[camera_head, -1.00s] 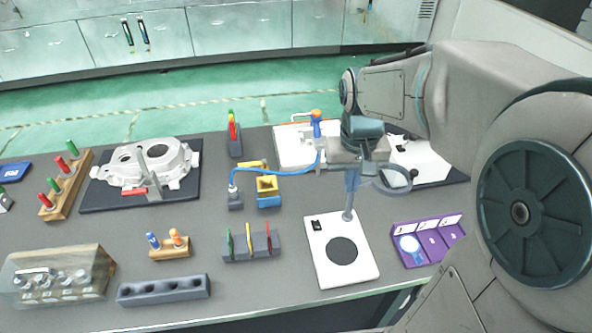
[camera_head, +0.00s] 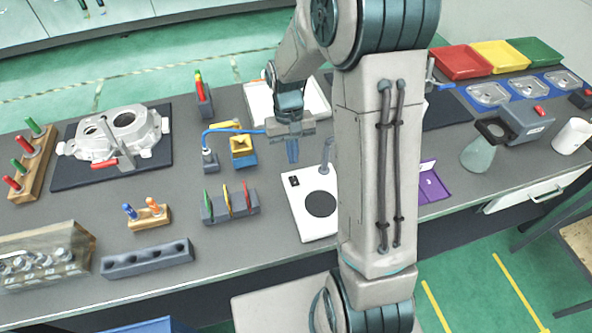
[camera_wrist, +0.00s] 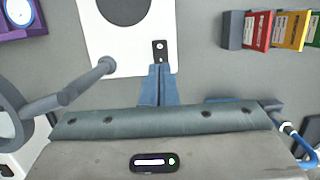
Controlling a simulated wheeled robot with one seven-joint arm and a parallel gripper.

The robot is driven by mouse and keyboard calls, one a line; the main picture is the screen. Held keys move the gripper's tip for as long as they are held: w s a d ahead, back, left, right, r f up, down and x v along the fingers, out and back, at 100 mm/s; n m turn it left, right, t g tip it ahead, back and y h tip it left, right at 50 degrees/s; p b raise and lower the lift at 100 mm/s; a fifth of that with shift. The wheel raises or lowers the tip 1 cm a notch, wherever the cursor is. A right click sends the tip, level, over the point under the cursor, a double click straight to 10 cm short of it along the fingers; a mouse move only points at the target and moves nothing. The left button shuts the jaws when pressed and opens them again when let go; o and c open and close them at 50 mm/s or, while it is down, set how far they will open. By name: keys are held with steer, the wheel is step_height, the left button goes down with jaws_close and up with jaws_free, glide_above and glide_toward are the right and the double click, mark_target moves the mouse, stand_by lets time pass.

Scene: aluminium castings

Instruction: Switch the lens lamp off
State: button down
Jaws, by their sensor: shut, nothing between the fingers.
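The lens lamp has a white base plate (camera_head: 297,213) with a black disc (camera_head: 321,204) and a small black switch (camera_head: 294,181) near its left back corner. In the wrist view the switch (camera_wrist: 160,50) shows pale marks on its face; which way it is set I cannot tell. The grey post (camera_wrist: 107,66) and part of the lens ring (camera_wrist: 8,125) show at left there. The ring is hidden behind my arm in the head view. My gripper (camera_head: 292,160) points down, shut and empty. Its blue fingertips (camera_wrist: 160,67) appear right beside the switch; contact cannot be told.
A slotted block with coloured plates (camera_head: 230,208) stands left of the lamp. A purple tray (camera_head: 431,186) is to the right, partly hidden by my arm.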

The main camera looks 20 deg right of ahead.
mark_target(295, 182)
steer(key=p+x, duration=0.1)
steer(key=x, duration=0.6)
